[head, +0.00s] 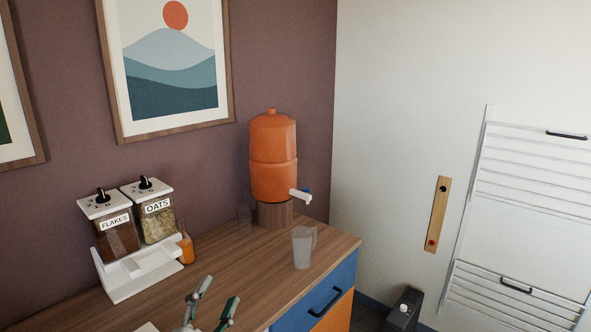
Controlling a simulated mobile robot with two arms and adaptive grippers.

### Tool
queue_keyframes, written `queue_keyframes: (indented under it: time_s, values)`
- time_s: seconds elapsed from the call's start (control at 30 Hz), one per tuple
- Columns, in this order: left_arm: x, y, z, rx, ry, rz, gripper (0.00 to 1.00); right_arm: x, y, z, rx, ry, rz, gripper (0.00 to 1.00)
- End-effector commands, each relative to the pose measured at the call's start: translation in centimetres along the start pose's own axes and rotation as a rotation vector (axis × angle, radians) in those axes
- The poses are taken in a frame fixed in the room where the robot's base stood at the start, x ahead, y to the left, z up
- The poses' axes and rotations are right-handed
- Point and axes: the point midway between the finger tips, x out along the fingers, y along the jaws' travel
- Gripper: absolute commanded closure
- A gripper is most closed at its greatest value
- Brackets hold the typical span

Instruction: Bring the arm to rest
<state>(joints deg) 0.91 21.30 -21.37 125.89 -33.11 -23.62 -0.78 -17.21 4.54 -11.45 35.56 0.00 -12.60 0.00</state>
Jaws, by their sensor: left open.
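My left gripper (211,307) shows at the bottom of the head view, low and left of centre. Its two fingers point up and stand apart, with nothing between them. It is in front of the wooden counter (240,265), apart from the objects standing there. The rest of my left arm is cut off by the lower edge of the picture. My right gripper is not in view.
An orange dispenser (273,155) with a white tap stands at the counter's back right. A clear jug (303,247) stands near the right edge. Flakes (114,235) and oats (155,219) dispensers stand on the left. A folded white rack (520,215) hangs on the right wall.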

Motion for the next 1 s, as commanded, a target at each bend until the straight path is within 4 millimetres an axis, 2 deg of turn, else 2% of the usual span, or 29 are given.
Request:
queue_keyframes:
  time_s: [0.03,0.1,0.17,0.2,0.3,0.4,0.53,0.8,1.0]
  values:
    - [-2.1,1.4,3.3,-0.108,-0.167,0.034,0.44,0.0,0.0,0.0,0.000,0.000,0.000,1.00]
    - [-5.3,3.4,7.1,-0.230,-0.378,0.087,0.44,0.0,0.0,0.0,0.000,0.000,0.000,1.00]
    - [-8.6,5.3,9.7,-0.320,-0.546,0.140,0.44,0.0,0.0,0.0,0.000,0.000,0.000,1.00]
    - [-10.8,6.6,11.0,-0.374,-0.649,0.177,0.44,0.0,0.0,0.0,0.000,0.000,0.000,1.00]
    - [-15.9,9.2,13.1,-0.474,-0.856,0.260,0.44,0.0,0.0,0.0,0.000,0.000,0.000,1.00]
    - [-20.1,11.1,13.8,-0.545,-1.009,0.332,0.44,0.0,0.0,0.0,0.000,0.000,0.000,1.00]
    - [-24.7,12.8,13.9,-0.613,-1.166,0.415,0.44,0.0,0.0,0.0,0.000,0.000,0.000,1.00]
    - [-33.0,15.2,12.6,-0.716,-1.429,0.573,0.44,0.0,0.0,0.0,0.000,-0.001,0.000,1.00]
    - [-32.5,19.8,16.8,-0.703,-1.438,0.581,0.44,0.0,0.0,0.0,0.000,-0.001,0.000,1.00]
